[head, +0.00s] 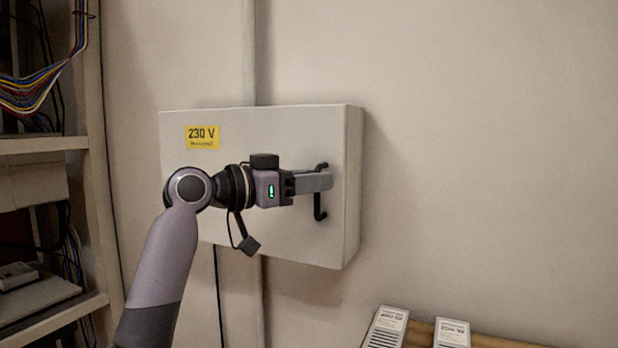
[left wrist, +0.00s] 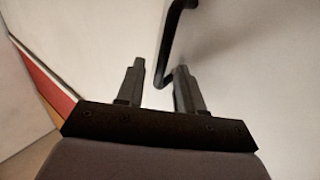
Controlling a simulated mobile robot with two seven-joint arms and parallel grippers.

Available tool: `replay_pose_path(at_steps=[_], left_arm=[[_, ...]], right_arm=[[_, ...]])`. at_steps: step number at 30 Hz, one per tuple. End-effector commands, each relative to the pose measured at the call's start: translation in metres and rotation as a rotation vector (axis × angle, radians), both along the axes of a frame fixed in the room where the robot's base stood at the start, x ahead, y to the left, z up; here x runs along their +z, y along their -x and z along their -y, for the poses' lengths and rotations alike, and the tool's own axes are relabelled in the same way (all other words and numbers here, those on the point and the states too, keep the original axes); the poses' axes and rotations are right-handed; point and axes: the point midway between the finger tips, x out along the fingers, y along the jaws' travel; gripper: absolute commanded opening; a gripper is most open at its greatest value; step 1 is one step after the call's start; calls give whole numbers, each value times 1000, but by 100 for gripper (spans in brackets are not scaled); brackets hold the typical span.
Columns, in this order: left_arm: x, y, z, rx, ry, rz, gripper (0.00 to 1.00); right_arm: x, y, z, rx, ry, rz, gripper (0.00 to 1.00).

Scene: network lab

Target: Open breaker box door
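The breaker box (head: 285,130) is a pale grey cabinet on the wall with a yellow 230 V label (head: 202,137). Its door looks closed. A black bar handle (head: 319,212) is on the right part of the front; it also shows in the left wrist view (left wrist: 171,45). My left gripper (head: 325,182) reaches across the front from the left, its fingers at the handle and covering its middle. In the left wrist view the fingers (left wrist: 160,72) are apart, with the handle's bent lower part between them, close to the right finger. My right gripper is not in view.
A shelf rack (head: 45,145) with coloured cables stands at the left. A vertical conduit (head: 249,50) runs up the wall behind the box. Two light-coloured labelled units (head: 387,328) (head: 452,332) are at the bottom right. The wall right of the box is clear.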

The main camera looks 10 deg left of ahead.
Motion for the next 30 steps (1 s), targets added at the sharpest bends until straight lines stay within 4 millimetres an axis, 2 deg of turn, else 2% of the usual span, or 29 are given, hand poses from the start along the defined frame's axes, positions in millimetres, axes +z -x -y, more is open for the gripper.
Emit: replay_pose_path(at_steps=[5,9,16,20,23,30], left_arm=[[0,0,0,0,0,0,37],[0,0,0,0,0,0,0],[0,1,0,-2,-1,1,0],[-1,8,-3,-21,-3,0,0],[-2,19,-7,-51,-4,2,0],[-2,62,-25,-179,-6,3,0]], right_arm=[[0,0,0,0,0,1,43],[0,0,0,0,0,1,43],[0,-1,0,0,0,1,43],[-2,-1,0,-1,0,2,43],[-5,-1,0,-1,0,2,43],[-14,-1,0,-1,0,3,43]])
